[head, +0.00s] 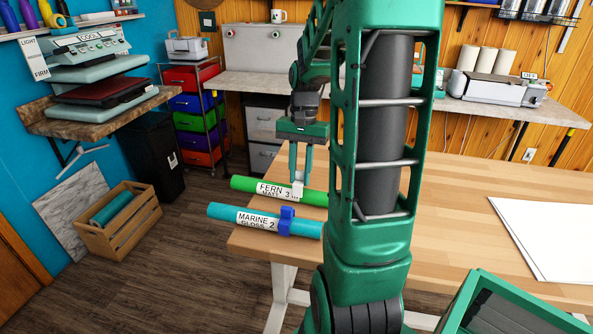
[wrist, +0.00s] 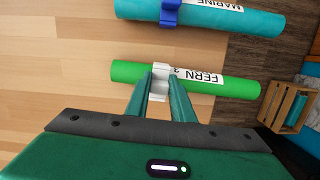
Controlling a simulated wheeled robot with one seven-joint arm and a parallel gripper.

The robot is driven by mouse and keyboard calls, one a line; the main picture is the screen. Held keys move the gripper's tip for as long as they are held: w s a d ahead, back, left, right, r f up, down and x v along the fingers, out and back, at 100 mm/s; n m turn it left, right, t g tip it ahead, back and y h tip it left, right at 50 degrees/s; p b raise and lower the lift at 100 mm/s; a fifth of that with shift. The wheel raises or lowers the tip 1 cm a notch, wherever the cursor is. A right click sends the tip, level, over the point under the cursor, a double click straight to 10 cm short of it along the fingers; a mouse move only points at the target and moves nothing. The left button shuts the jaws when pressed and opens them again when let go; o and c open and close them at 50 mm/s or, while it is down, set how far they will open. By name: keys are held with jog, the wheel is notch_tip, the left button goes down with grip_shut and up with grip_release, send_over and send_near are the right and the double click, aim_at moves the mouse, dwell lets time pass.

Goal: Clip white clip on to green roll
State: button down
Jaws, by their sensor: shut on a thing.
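The green roll (head: 313,197), labelled "FERN", lies on the wooden table with its left end out past the table edge. The white clip (head: 298,188) is at the green roll, beside its label. In the wrist view the white clip (wrist: 160,72) overlaps the green roll (wrist: 225,86); whether it is fully seated around the roll I cannot tell. My gripper (head: 299,172) points down over the roll and is shut on the white clip. In the wrist view its fingers (wrist: 160,85) stand on either side of the clip, hiding part of it.
A teal roll (head: 260,219) labelled "MARINE" lies parallel and close by, wearing a blue clip (head: 286,222). The wooden table (head: 455,208) is mostly clear, with white sheets (head: 550,235) at the right. A wooden crate (head: 118,218) stands on the floor at left.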

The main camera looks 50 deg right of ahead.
jog(key=shift+f, duration=0.65)
dwell(0.7)
jog(key=shift+f, duration=0.35)
jog(key=c, duration=1.5)
grip_release()
jog(key=shift+o, duration=0.2)
jog(key=shift+r, duration=0.1)
jog(key=shift+w+d+r, duration=0.1)
jog(key=shift+d+r, duration=0.05)
jog(key=shift+r, duration=0.95)
jog(key=shift+w+d+r, duration=0.1)
jog(key=shift+d+r, duration=0.1)
jog(key=shift+r, duration=0.95)
jog(key=shift+w+d+r, duration=0.1)
jog(key=shift+d+r, duration=0.05)
jog(key=shift+r, duration=0.95)
jog(key=shift+s, duration=0.1)
jog(key=s+a+f+n, duration=0.1)
jog(key=s+a+n, duration=0.2)
jog(key=s+a, duration=0.2)
jog(key=s+a+f+n+h, duration=0.1)
jog(key=s+a+n, duration=0.2)
jog(key=s+a, duration=0.3)
jog(key=s, duration=0.5)
jog(key=shift+f+t, duration=0.3)
jog(key=shift+t, duration=0.1)
